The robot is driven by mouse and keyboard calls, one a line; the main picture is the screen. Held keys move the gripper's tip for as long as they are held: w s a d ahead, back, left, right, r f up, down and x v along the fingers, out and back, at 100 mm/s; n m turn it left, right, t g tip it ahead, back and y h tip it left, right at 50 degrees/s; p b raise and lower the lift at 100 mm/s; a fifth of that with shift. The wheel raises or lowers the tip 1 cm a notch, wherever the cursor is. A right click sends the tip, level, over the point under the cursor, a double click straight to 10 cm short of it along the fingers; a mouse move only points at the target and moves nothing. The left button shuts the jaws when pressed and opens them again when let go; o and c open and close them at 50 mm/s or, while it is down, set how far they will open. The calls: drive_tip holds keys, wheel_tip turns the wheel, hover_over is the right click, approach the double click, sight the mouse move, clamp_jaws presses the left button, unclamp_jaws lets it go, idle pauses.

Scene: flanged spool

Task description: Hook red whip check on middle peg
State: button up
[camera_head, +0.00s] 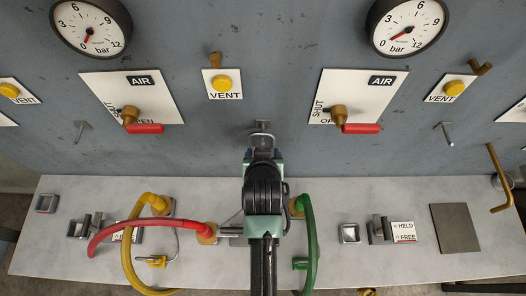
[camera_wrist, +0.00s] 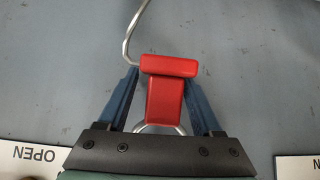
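The red whip check (camera_wrist: 165,95) shows in the wrist view as a red T-shaped grip with a bent wire above it and a wire loop below. My gripper (camera_wrist: 161,78) has its blue fingers closed in on both sides of the red grip. In the head view my gripper (camera_head: 262,150) is up against the grey wall panel, just below the middle peg (camera_head: 263,125). My arm hides the red whip check in that view. I cannot tell whether its wire touches the peg.
The left peg (camera_head: 82,129) and right peg (camera_head: 444,130) are bare. Red-handled air valves (camera_head: 145,128) (camera_head: 361,128) flank my gripper. A red hose (camera_head: 125,228), yellow hose (camera_head: 128,260) and green hose (camera_head: 312,235) lie on the grey bench (camera_head: 350,270) below. A yellow whip check (camera_head: 157,261) hangs low.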

drive_tip(key=shift+o, duration=0.4)
drive_tip(key=shift+s, duration=0.1)
drive_tip(key=b+v, duration=0.1)
drive_tip(key=v, duration=1.1)
drive_tip(key=shift+s+r+b, duration=0.25)
drive_tip(key=shift+r+b, duration=0.1)
drive_tip(key=shift+b, duration=0.05)
